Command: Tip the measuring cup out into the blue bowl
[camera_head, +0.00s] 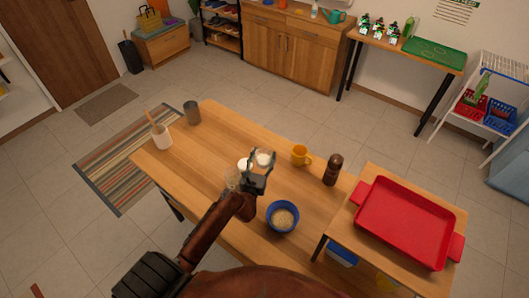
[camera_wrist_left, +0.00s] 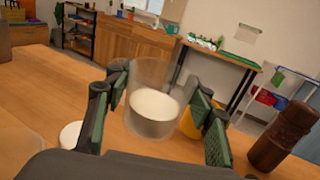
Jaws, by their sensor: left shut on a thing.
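My left gripper (camera_head: 262,168) is shut on a clear measuring cup (camera_head: 265,157), above the wooden table. In the left wrist view, the measuring cup (camera_wrist_left: 153,105) stands between the two fingers (camera_wrist_left: 155,112), roughly upright, with white contents in its lower part. The blue bowl (camera_head: 283,228) sits on the table near its front edge, nearer to me than the cup and slightly right of it. Pale, grainy contents lie in the bowl. The bowl does not show in the left wrist view. My right gripper is not in view.
A yellow mug (camera_head: 300,155) and a dark brown mill (camera_head: 333,170) stand right of the cup. A small white item (camera_head: 243,165) and a clear glass (camera_head: 232,178) are left of the gripper. A red tray (camera_head: 405,222) lies at right.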

